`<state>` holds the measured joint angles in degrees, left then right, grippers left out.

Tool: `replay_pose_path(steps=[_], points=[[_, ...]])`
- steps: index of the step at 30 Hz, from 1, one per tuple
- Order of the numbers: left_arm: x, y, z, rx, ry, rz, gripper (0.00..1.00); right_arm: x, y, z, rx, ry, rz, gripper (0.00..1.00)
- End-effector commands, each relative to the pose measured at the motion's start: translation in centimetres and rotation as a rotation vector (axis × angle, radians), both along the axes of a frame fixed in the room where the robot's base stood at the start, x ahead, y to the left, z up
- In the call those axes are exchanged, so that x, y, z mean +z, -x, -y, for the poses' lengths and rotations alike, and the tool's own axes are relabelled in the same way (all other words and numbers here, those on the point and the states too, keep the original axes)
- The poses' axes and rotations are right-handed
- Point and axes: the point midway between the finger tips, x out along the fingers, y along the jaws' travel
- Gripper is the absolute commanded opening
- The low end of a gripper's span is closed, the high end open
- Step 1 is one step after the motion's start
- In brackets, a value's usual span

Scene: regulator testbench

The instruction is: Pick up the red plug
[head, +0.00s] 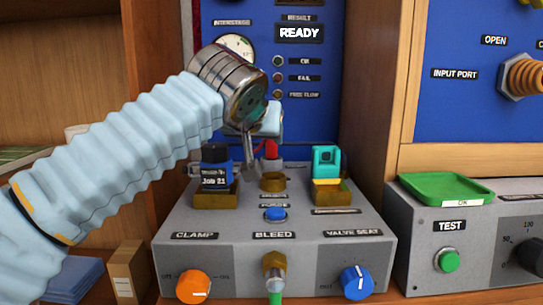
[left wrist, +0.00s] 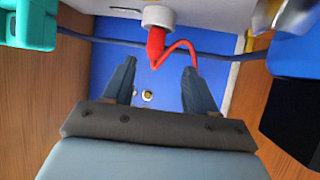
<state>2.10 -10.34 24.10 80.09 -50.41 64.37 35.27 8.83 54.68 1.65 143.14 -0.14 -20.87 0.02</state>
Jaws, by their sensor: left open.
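The red plug (head: 271,149) shows in the head view behind the testbench's middle brass ring, partly hidden by my left gripper (head: 256,160). In the left wrist view the red plug (left wrist: 155,43) sits at a round pale fitting (left wrist: 159,16), with a bent red cable beside it. My left gripper (left wrist: 158,68) is open there, its two dark fingers apart on either side of the plug's line. The plug lies ahead of the fingertips, and nothing is held. My right gripper is in neither view.
A dark blue "Job 21" part (head: 216,165) stands left of the plug and a teal part (head: 326,160) stands right, both on brass blocks. The blue READY panel (head: 308,115) rises behind. A green tray (head: 446,187) lies on the right box.

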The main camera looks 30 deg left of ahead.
Motion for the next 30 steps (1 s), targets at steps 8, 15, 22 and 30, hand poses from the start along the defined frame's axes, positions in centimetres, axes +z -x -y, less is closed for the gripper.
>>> replay_pose_path(steps=[8, 15, 22, 30], points=[[-0.9, -2.0, -0.3, 0.0, 0.0, -0.003, 0.57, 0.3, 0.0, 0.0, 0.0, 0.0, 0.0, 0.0], [-2.4, -5.2, -1.1, 0.001, 0.0, -0.002, 0.57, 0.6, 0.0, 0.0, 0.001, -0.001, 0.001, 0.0], [-2.5, -5.4, -1.2, 0.0, 0.0, 0.001, 0.57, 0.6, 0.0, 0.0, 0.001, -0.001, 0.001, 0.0], [-2.5, -5.3, -1.2, -0.001, 0.0, 0.001, 0.15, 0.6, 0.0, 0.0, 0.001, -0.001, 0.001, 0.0]])
